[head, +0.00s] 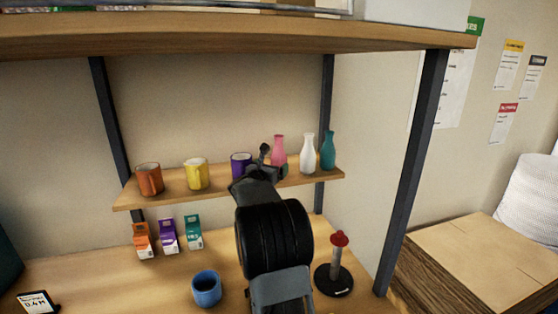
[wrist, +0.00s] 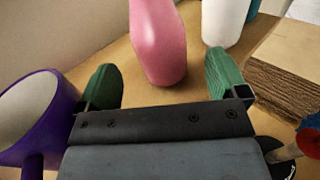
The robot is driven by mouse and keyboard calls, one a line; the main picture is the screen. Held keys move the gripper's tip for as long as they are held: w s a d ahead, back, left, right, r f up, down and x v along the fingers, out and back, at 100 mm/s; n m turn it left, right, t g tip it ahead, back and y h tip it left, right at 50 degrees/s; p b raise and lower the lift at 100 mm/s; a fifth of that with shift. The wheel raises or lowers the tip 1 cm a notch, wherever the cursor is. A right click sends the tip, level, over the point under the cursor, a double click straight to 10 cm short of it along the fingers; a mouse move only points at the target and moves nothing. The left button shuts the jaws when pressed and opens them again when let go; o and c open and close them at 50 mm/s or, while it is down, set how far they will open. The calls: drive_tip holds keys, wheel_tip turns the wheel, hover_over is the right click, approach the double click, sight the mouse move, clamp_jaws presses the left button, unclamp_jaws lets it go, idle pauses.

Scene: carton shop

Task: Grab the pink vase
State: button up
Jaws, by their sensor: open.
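The pink vase (head: 279,149) stands upright on the small wooden shelf, between the purple mug and the white vase. In the wrist view the pink vase (wrist: 158,42) is close ahead, its top cut off by the frame edge. My gripper (wrist: 165,82) is open and empty, with one green fingertip on each side of the line to the vase. The vase's base is a little beyond the fingertips. In the head view my gripper (head: 270,168) is at the shelf's front, partly hidden by my own arm.
The purple mug (wrist: 25,110) is close beside the left finger. The white vase (wrist: 224,20) stands just beyond the right finger, with a teal vase (head: 328,150) to its right. Yellow (head: 196,174) and orange (head: 149,179) mugs are farther left. Below are small cartons, a blue mug (head: 206,289) and a red-topped stand (head: 337,262).

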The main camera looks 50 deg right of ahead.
sight(275, 163)
drive_tip(key=p+x, duration=0.2)
drive_tip(key=x, duration=0.2)
drive_tip(key=shift+w+d+r, duration=0.1)
drive_tip(key=shift+d+r, duration=0.05)
drive_tip(key=shift+d, duration=0.15)
drive_tip(key=shift+w+d+p, duration=0.25)
drive_tip(key=shift+d+p, duration=0.15)
drive_tip(key=shift+d, duration=0.25)
drive_tip(key=shift+c, duration=0.4)
drive_tip(key=c, duration=1)
